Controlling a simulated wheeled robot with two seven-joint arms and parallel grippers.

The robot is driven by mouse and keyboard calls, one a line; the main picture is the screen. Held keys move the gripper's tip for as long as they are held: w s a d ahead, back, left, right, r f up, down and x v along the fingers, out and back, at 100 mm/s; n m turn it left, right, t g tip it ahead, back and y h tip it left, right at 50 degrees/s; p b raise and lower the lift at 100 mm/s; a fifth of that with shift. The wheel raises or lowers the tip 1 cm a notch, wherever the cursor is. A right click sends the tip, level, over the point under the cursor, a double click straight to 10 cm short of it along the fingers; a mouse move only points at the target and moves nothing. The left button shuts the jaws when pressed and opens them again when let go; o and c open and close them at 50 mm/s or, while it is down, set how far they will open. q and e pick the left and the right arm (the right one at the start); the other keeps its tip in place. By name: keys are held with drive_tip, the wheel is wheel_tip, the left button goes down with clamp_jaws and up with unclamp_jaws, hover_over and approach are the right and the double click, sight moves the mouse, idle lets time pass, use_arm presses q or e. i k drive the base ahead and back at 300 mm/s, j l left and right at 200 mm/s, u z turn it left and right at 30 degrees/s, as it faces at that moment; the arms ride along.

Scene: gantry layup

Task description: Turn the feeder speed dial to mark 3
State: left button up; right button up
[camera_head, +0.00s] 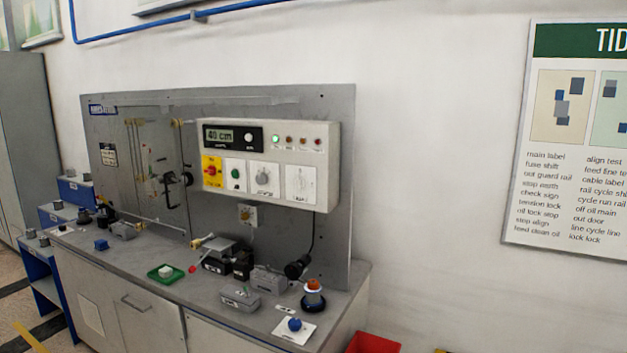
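A pale control box (325,150) is mounted on an upright grey metal panel behind the bench. Its front carries a grey round dial (263,177) on a white plate and, right of it, a white dial (300,183) on a larger plate. A small dial (247,215) sits on a separate plate below the box. The labels and marks are too small to read, so I cannot tell which is the feeder speed dial or where it points. The display (219,136) reads "40 cm". Neither of my grippers is in view.
A red bin (372,343) stands at lower right. Blue shelving (40,270) stands left.

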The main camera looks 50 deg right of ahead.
sight(261, 178)
drive_tip(key=z, duration=1.35)
drive_tip(key=i+j+z, duration=0.1)
drive_tip(key=z, duration=0.25)
drive_tip(key=i+j+z, duration=0.1)
drive_tip(key=z, duration=0.2)
drive_tip(key=i+j+z, duration=0.15)
drive_tip(key=j, duration=0.4)
drive_tip(key=i+j+z, duration=0.15)
drive_tip(key=j, duration=0.4)
drive_tip(key=i+j+z, duration=0.15)
drive_tip(key=j, duration=0.45)
drive_tip(key=j+z, duration=0.15)
drive_tip(key=j, duration=0.4)
drive_tip(key=i, duration=0.05)
